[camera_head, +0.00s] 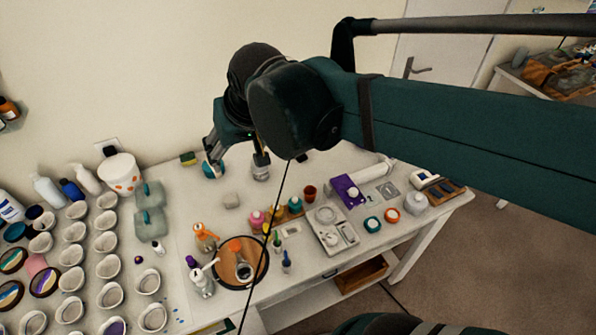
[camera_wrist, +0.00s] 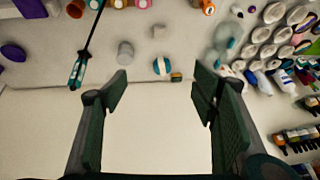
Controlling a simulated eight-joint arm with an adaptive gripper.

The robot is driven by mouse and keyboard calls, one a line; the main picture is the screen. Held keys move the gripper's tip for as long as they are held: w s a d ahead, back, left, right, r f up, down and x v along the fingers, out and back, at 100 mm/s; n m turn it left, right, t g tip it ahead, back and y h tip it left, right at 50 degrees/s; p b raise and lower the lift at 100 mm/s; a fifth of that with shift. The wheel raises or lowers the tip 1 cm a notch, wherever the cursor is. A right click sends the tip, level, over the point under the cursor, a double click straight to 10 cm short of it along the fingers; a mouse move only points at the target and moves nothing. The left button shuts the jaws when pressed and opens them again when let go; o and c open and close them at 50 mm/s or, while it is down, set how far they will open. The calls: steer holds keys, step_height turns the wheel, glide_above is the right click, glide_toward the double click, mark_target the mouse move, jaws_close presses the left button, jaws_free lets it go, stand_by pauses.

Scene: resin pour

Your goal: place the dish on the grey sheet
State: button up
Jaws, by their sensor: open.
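Several white oval dishes (camera_head: 103,242) stand in rows on the left of the table; some hold coloured resin. They also show at the upper right of the wrist view (camera_wrist: 262,35). I cannot tell which one the task means. No grey sheet stands out clearly; the surface around the dishes is pale grey. My gripper (camera_head: 236,160) is over the back of the table, to the right of the dishes and apart from them. In the wrist view its fingers (camera_wrist: 160,88) are spread with nothing held between them.
A white-and-teal round item (camera_wrist: 162,67) and a sponge (camera_head: 188,158) lie near the wall. A small pale block (camera_head: 231,201) lies in front. A round wooden board (camera_head: 233,276), bottles and a scale (camera_head: 331,237) fill the front and right. The back strip has bare room.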

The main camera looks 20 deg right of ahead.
steer(key=s+d+f+t+h, duration=0.1)
steer(key=s+d+f, duration=0.3)
steer(key=s+d, duration=0.5)
steer(key=shift+d+t, duration=0.4)
steer(key=shift+d, duration=0.9)
